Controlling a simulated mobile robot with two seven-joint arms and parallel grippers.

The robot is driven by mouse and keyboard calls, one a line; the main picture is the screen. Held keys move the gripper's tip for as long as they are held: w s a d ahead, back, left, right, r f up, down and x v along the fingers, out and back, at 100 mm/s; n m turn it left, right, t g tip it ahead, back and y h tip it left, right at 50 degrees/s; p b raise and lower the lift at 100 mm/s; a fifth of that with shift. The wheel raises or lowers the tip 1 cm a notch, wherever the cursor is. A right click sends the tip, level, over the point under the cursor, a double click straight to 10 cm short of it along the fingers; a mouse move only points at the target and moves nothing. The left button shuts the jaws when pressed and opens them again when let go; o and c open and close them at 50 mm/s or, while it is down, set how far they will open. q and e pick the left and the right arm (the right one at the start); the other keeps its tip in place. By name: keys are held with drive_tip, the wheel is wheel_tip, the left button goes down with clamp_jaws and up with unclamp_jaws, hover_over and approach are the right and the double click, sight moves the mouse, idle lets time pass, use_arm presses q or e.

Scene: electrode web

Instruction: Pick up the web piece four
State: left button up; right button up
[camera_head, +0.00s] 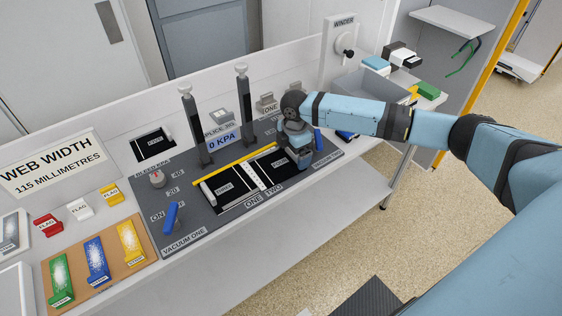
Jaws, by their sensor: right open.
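Black web pieces with small white labels lie at the splicing station, but their labels are too small to read surely, so I cannot tell which is piece four. One piece (223,189) lies left of the white dotted strip, and another piece (272,166) lies right of it. A third piece (153,143) lies apart at the back left. My right gripper (304,164) is open and points down at the right end of the right-hand piece, partly covering it. I cannot tell whether it touches the piece. My left gripper is not in view.
Two dark posts (194,125) stand behind the pieces, with a yellow bar (235,163) in front. A blue vacuum lever (170,218) is at the front left. Coloured flags and a tan board (75,279) lie further left. A grey bin (365,86) stands at the right.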

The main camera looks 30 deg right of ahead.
drive_tip(key=shift+r, duration=0.1)
drive_tip(key=c, duration=1)
drive_tip(key=shift+o, duration=0.2)
drive_tip(key=shift+r, duration=0.1)
